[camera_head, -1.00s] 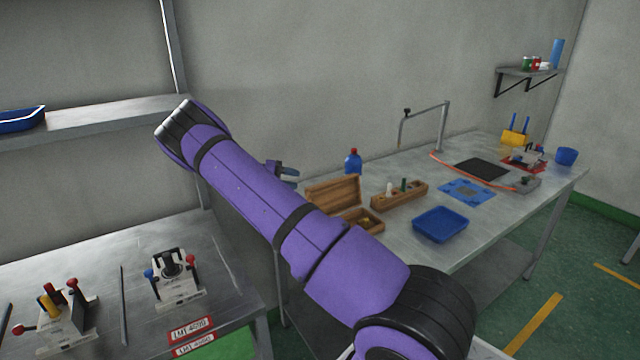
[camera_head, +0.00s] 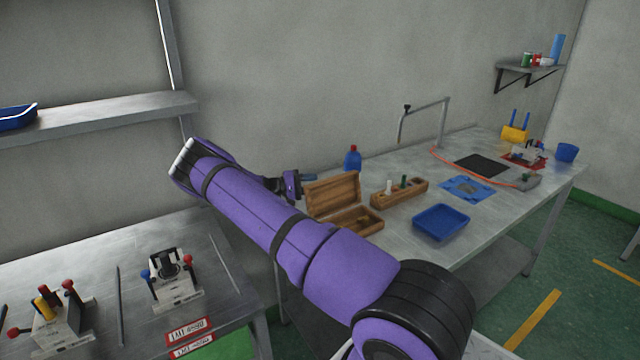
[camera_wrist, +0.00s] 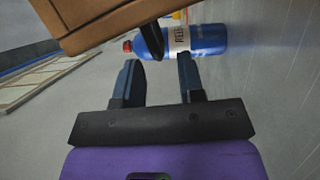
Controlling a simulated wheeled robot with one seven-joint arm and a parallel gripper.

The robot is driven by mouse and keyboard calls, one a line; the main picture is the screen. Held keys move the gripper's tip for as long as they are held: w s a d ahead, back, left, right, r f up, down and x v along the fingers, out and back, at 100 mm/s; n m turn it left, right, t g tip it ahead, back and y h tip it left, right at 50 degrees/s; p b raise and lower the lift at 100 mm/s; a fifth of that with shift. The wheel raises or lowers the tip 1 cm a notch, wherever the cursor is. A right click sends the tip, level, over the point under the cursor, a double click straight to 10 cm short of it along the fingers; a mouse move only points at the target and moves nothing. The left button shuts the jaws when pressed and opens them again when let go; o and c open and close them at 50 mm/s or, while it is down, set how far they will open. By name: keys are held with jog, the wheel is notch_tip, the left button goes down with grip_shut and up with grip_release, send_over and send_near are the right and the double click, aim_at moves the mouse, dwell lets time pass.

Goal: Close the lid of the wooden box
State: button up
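The wooden box (camera_head: 358,222) stands on the metal table with its lid (camera_head: 333,193) raised, leaning up at the box's back-left side. In the wrist view, a wooden part that looks like the lid (camera_wrist: 95,18) crosses the upper left. My gripper (camera_head: 310,177) is beside and behind the lid's upper left edge, its tips partly hidden by the lid. The wrist view shows its two blue fingers (camera_wrist: 158,68) apart with nothing gripped between them. I cannot tell whether a finger touches the lid.
A blue bottle (camera_head: 353,160) stands behind the box and shows just beyond the fingertips in the wrist view (camera_wrist: 205,40). A wooden holder (camera_head: 400,193) and a blue tray (camera_head: 441,222) sit right of the box. A metal shelf (camera_head: 100,116) hangs at left.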

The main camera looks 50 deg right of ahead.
aim_at(320, 182)
jog(key=shift+x, duration=1.6)
grip_shut()
